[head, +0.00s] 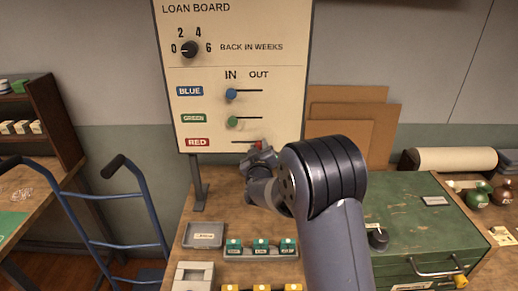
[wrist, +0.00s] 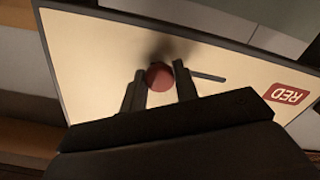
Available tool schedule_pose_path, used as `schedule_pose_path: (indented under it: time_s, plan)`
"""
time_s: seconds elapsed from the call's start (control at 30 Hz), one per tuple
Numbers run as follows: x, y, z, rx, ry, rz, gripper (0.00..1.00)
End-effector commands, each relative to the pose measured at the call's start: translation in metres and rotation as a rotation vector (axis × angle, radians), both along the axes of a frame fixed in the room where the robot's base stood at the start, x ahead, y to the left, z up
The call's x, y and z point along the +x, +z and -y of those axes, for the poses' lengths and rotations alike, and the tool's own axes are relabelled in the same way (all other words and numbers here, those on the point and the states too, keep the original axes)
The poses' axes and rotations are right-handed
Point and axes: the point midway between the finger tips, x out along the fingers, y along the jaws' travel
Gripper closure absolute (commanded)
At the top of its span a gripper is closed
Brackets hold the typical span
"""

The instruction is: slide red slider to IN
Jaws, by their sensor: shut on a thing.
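The loan board (head: 290,50) stands upright on a post, with IN above the left ends of its slots and OUT toward the right. The red slider (head: 258,144) is a round knob at the right, OUT end of the lowest slot, beside the RED label (head: 197,142). My gripper (head: 259,150) reaches up to it from below and partly hides it. In the wrist view the red slider (wrist: 159,78) sits between the two dark fingers, which are shut on it. The bare slot runs from it toward the RED label (wrist: 288,95).
The blue slider (head: 231,94) and green slider (head: 232,121) sit above, at the left ends of their slots. A dial (head: 189,49) is at the upper left. Below are a grey tray (head: 204,235) and a rack of teal pieces (head: 261,252). A green chest (head: 425,215) stands right.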

Motion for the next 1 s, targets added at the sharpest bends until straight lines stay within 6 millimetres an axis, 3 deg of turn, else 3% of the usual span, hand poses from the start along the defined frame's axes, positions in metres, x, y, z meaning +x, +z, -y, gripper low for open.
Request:
schedule_pose_path:
  time_s: [0.27, 1.0]
  plan:
    - [0.000, 0.000, -0.003, 0.000, 0.001, 0.000, 0.80]
    - [0.000, 0.001, -0.047, 0.000, 0.001, 0.000, 0.80]
